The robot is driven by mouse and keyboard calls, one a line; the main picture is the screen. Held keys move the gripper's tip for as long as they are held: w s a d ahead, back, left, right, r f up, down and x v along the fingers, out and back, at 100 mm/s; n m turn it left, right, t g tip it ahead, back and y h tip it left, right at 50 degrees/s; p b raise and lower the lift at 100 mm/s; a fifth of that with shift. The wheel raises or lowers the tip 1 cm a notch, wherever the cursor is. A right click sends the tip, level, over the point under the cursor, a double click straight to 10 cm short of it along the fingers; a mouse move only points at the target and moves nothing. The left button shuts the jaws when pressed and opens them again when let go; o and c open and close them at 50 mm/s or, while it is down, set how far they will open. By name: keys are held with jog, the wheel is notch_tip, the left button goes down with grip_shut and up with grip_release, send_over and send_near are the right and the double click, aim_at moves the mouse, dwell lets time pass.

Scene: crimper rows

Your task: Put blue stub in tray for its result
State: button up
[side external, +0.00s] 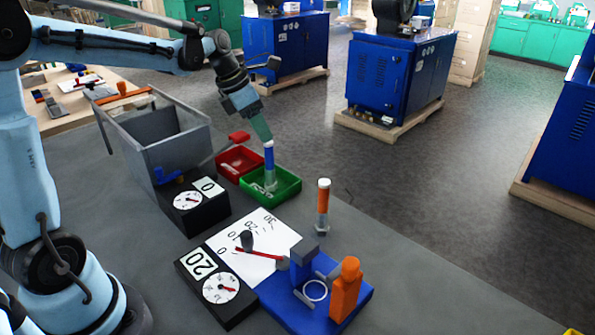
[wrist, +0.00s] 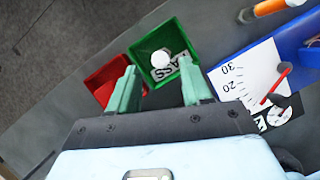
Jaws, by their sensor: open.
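The blue stub (side external: 269,160), with a pale top, a blue band and a grey lower part, stands upright in the green tray (side external: 291,190). Its round white top (wrist: 160,58) shows in the wrist view inside the green tray (wrist: 178,30), beside a "PASS" label (wrist: 178,66). My gripper (side external: 263,132) is just above the stub in the side view. In the wrist view my gripper (wrist: 160,88) has its two green fingers apart, with nothing between them. The red tray (side external: 240,160) is next to the green one and looks empty.
An orange-banded stub (side external: 323,205) stands to the right. A blue crimper base (side external: 345,305) with an orange handle (side external: 346,285), a white scale sheet (side external: 220,243) and black dial boxes marked 20 (side external: 215,290) and 0 (side external: 195,205) are in front. A grey bin (side external: 175,150) stands left.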

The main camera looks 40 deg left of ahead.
jog(key=v, duration=0.6)
jog(key=s+d+f+m+t+y, duration=0.1)
jog(key=s+d+f+m, duration=0.2)
jog(key=m, duration=1.2)
jog(key=s+d+f+m+t, duration=0.2)
jog(key=s+d+m, duration=0.6)
jog(key=m, duration=0.8)
jog(key=shift+s+d+f+y, duration=0.35)
jog(key=shift+s+f, duration=0.5)
jog(key=shift+f, duration=0.35)
